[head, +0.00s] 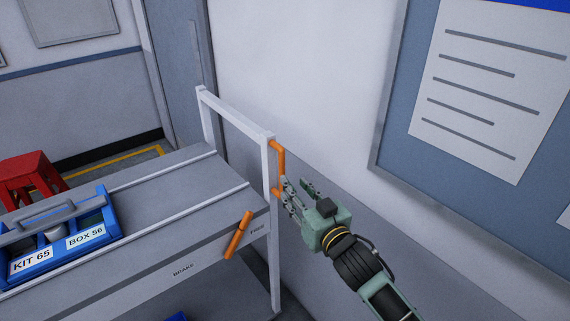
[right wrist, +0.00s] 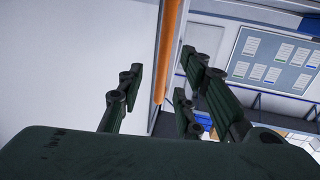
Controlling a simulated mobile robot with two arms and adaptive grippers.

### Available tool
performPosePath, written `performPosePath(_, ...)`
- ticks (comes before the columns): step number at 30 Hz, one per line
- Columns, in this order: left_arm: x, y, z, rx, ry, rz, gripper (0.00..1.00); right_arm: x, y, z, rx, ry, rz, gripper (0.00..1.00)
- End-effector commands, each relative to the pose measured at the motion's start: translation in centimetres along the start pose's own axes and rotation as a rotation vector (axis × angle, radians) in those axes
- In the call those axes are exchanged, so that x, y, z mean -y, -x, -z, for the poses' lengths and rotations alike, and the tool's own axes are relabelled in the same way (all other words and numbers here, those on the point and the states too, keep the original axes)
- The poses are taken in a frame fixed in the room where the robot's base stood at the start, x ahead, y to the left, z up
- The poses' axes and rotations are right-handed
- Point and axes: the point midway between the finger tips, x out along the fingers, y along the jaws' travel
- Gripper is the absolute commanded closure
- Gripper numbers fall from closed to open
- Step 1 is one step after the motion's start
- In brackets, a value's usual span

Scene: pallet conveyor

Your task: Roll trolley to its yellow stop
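The trolley (head: 165,215) is a grey shelf unit with a white end frame. An orange handle (head: 281,158) is fixed to its right upright; an orange bar, likely this handle, shows upright in the right wrist view (right wrist: 168,50). My right gripper (head: 298,190) is open beside the handle's lower end. In the wrist view the bar appears between its spread fingers; I cannot tell if they touch it. An orange lever (head: 238,235) on the trolley's front edge stands tilted between labels BRAKE (head: 183,270) and FREE (head: 258,230). My left gripper is out of view. No yellow stop is clearly identifiable.
A blue box (head: 100,215) marked KIT 65 and BOX 56 sits on the trolley's top. A red stool (head: 30,172) stands behind at left. A yellow floor line (head: 135,160) runs near the back wall. A notice board (head: 395,120) hangs at right.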

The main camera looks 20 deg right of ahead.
Motion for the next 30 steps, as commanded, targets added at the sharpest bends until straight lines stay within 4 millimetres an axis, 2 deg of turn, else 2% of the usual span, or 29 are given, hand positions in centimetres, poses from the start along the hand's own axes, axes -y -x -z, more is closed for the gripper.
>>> performPosePath(4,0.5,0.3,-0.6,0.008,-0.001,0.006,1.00,0.1,-1.6,0.5,-0.006,-0.002,0.001,0.67)
performPosePath(9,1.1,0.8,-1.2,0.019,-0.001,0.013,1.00,0.0,-4.4,0.4,-0.005,0.000,0.000,0.67)
performPosePath(15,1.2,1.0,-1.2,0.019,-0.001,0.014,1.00,0.1,-6.9,0.3,-0.003,-0.001,0.001,0.67)
performPosePath(20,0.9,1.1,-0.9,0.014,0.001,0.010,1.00,0.1,-7.6,0.2,-0.003,-0.001,0.002,0.67)
performPosePath(27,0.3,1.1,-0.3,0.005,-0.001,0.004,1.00,0.1,-7.6,0.2,-0.003,-0.001,0.002,0.67)
performPosePath(30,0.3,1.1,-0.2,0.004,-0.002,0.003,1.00,0.1,-7.6,0.2,-0.003,0.000,0.002,0.76)
